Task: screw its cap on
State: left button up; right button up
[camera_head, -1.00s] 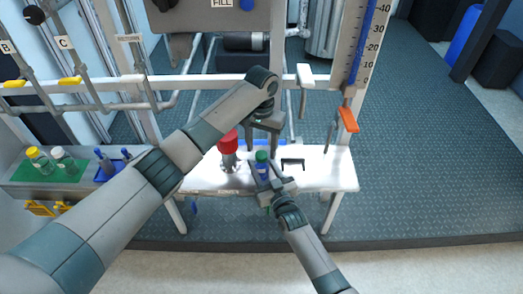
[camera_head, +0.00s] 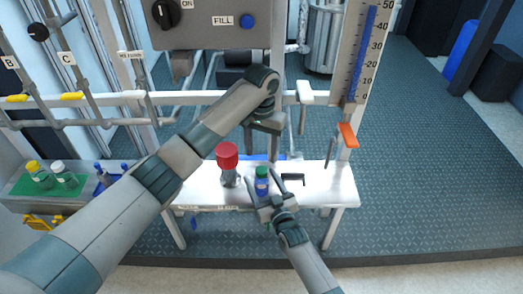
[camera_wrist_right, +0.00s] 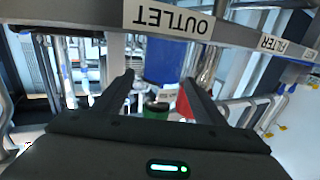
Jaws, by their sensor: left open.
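A small bottle (camera_head: 262,187) with a blue label stands upright on the white bench. Its green cap (camera_head: 261,172) sits at its top; how tightly I cannot tell. The cap also shows between the right fingers in the right wrist view (camera_wrist_right: 156,112). My left gripper (camera_head: 260,146) is open and points down above and behind the bottle, apart from the cap. My right gripper (camera_head: 262,183) reaches in from the front with its fingers either side of the bottle. In the wrist view its fingers (camera_wrist_right: 158,82) stand apart, with gaps beside the cap.
A green mat (camera_head: 50,186) with two bottles is at far left, next to a blue rack (camera_head: 105,180).

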jog(key=shift+s, duration=0.1)
pick_arm(q)
jog(key=shift+f+b, duration=0.4)
pick_arm(e)
jog(key=v, duration=1.7)
jog(key=shift+s+d, duration=0.1)
jog(key=shift+d, duration=0.05)
